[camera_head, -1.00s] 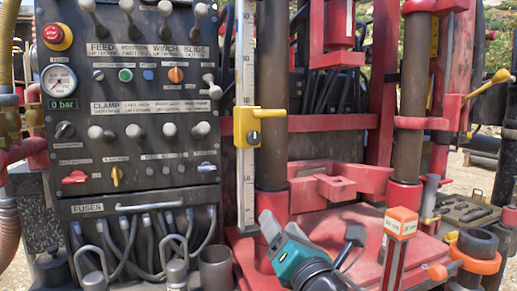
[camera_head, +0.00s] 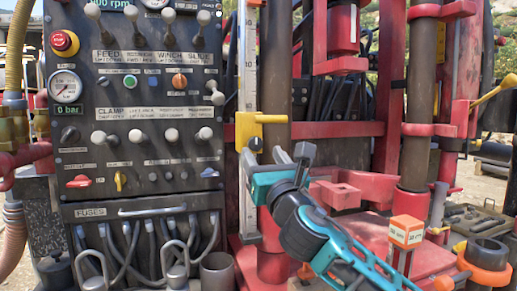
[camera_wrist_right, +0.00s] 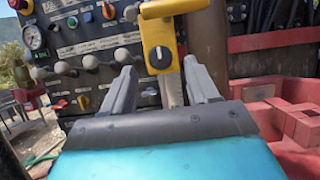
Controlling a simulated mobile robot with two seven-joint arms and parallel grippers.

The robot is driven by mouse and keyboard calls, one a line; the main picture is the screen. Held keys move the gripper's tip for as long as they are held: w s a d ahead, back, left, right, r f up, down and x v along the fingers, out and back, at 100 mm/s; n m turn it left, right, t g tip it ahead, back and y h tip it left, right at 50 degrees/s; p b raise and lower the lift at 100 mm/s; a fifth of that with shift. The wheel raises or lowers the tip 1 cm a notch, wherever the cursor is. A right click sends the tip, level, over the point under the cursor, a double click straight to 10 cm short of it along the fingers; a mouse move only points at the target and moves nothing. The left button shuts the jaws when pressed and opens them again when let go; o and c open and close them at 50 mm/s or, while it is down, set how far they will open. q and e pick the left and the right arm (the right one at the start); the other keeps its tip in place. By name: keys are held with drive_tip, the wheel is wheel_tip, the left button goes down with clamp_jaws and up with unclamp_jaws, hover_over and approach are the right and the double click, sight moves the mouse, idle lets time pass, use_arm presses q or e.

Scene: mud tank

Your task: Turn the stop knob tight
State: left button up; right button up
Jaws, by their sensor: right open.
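The stop knob (camera_head: 255,143) is a small dark round knob on a yellow stop block (camera_head: 262,122), which sits on the upright graduated scale (camera_head: 247,195). In the right wrist view the knob (camera_wrist_right: 160,57) is dark with a pale line across its face. My right gripper (camera_head: 275,155) is open, with its fingertips just below and in front of the yellow block. In the wrist view its two fingers (camera_wrist_right: 159,72) stand on either side of the knob, apart from it as far as I can see. The left gripper is not in view.
A control panel (camera_head: 140,75) with levers and knobs stands left of the scale. A dark vertical pipe (camera_head: 277,60) and red frame (camera_head: 340,130) stand behind and to the right.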

sight(256, 144)
drive_tip(key=shift+x, duration=1.95)
drive_tip(key=shift+c, duration=0.3)
drive_tip(key=c, duration=0.9)
drive_tip(key=shift+c, duration=0.2)
